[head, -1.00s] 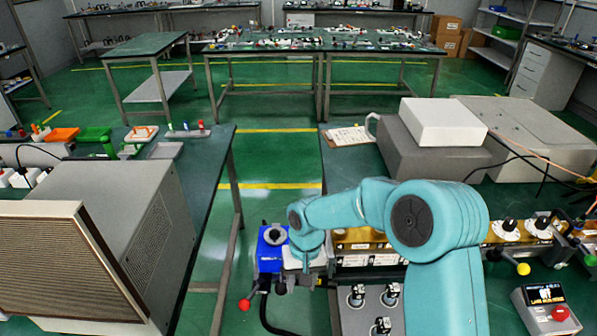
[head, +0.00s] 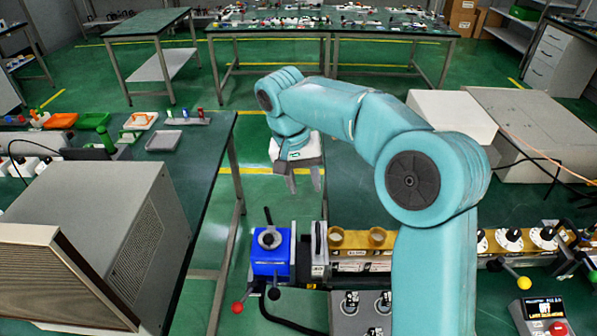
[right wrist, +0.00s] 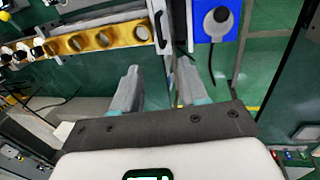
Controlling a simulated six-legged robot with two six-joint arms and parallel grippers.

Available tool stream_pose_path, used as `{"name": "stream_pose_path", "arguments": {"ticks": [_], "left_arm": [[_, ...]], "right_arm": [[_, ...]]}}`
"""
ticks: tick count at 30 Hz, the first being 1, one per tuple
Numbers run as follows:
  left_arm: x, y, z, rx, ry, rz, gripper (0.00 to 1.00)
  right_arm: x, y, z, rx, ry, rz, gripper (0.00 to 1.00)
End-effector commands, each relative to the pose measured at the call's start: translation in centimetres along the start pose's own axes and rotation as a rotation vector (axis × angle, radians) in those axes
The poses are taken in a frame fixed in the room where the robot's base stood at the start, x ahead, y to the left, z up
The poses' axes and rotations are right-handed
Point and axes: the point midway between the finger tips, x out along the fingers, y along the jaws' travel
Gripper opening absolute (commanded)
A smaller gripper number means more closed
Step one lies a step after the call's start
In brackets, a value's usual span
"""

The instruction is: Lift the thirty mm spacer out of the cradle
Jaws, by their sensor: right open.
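A narrow grey piece with a black upright handle (head: 319,247) stands in the row between the blue block (head: 271,258) and the gold block (head: 352,245). It looks like the spacer, but no label on it is readable. In the right wrist view the narrow piece (right wrist: 161,28) shows between the gold block (right wrist: 95,40) and the blue block (right wrist: 214,22). My right gripper (head: 305,182) is open and empty, above and beyond this row, fingers pointing down. In the right wrist view its fingers (right wrist: 158,85) are apart with nothing between them. The cradle cannot be clearly told apart. My left gripper is not in view.
Red and black ball levers (head: 250,300) stick out below the blue block. A grey panel with black switches (head: 362,308) lies in front. White and grey boxes (head: 535,125) stand at the right. A large grey cabinet (head: 95,225) fills the left bench.

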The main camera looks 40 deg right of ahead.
Motion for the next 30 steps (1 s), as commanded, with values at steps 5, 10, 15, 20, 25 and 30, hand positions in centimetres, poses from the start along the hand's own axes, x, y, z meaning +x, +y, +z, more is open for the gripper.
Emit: {"name": "stream_pose_path", "arguments": {"ticks": [5,10,15,20,25,30], "left_arm": [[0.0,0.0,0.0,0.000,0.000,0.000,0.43],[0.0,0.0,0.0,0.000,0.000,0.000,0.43],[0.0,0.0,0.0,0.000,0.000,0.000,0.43],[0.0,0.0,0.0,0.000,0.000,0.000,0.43],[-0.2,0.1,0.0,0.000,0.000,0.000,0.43],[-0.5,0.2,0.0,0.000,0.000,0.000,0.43]], "right_arm": [[-0.2,0.4,0.2,0.011,0.000,0.002,0.43],[-0.2,0.5,0.3,0.013,0.000,0.001,0.43],[0.8,0.5,0.2,0.011,-0.002,0.003,0.43],[3.4,0.5,0.2,0.010,-0.005,0.004,0.43],[6.8,0.5,0.1,0.007,-0.004,0.004,0.43],[10.2,0.5,0.0,0.007,-0.005,0.004,0.43]]}}
